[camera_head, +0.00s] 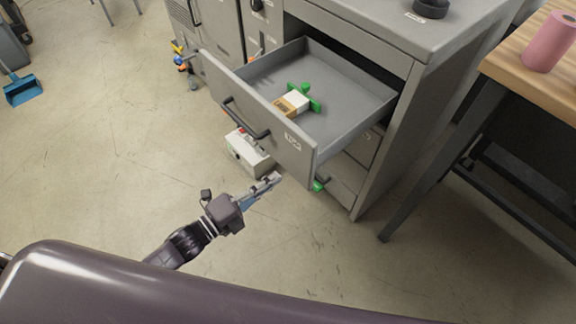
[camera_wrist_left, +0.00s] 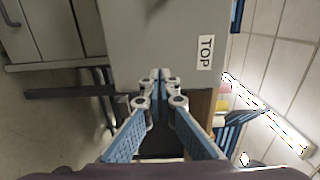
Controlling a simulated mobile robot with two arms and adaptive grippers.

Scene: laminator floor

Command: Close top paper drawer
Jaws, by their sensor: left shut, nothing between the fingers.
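The top paper drawer (camera_head: 262,118) is grey and pulled far out of the grey cabinet (camera_head: 384,107) in the head view. Its front carries a dark bar handle and a label; the label reads TOP in the left wrist view (camera_wrist_left: 205,52). A small white and tan box (camera_head: 291,104) and a green object (camera_head: 306,94) lie inside the drawer. My left gripper (camera_head: 276,180) is shut and empty, just in front of the drawer front near its lower right end. In the wrist view its fingertips (camera_wrist_left: 161,76) overlap the drawer front; contact cannot be told. My right gripper is not in view.
A white box (camera_head: 249,153) stands on the floor below the drawer. A green item (camera_head: 319,185) shows under the drawer's right corner. A wooden-topped table (camera_head: 540,68) with dark legs and a pink roll (camera_head: 551,41) stands at right. The floor at left is mostly clear.

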